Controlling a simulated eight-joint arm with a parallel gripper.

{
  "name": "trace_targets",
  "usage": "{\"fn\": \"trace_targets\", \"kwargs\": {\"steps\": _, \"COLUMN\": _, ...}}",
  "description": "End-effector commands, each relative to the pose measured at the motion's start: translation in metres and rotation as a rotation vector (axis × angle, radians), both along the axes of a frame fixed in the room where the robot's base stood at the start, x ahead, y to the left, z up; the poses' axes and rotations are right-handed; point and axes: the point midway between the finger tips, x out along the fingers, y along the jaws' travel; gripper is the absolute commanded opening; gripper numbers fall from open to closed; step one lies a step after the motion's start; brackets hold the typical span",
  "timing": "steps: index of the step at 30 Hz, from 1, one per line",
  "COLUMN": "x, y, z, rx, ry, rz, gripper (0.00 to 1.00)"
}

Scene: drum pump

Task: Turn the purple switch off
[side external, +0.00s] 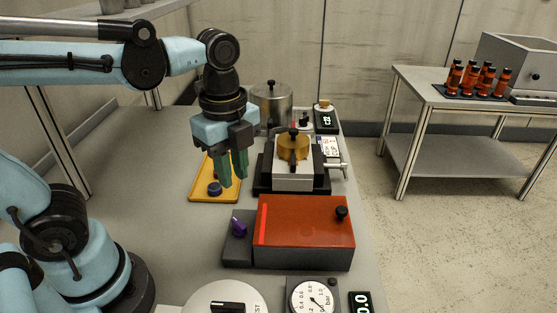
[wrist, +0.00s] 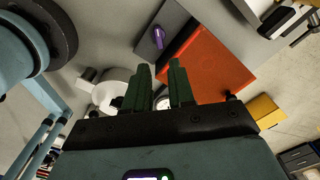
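The purple switch (side external: 239,226) is a small knob on a dark grey block (side external: 238,251) at the left side of the red-topped box (side external: 310,222). In the wrist view the purple switch (wrist: 158,37) shows beyond my fingertips on the grey block, set at an angle. My gripper (side external: 234,182) has green fingers pointing down, above and behind the switch in the side view, apart from it. In the wrist view my gripper (wrist: 158,68) has a gap between its fingers with nothing held in it. No on or off marking is readable.
A brass-topped device (side external: 293,152) stands behind the red box. A pressure gauge (side external: 313,298) and a white round dial (side external: 215,300) are at the front. The bench left of the switch is clear.

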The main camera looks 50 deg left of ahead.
Motion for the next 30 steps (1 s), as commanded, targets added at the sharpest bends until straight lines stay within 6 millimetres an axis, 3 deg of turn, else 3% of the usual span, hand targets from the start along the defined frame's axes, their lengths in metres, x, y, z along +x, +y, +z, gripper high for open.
{"fn": "trace_targets", "kwargs": {"steps": 8, "x": 0.000, "y": -0.001, "z": -0.016, "rx": 0.002, "ry": 0.011, "rz": -0.031, "gripper": 0.23}}
{"fn": "trace_targets", "kwargs": {"steps": 30, "x": 0.000, "y": -0.001, "z": -0.103, "rx": 0.003, "ry": 0.008, "rz": -0.028, "gripper": 0.23}}
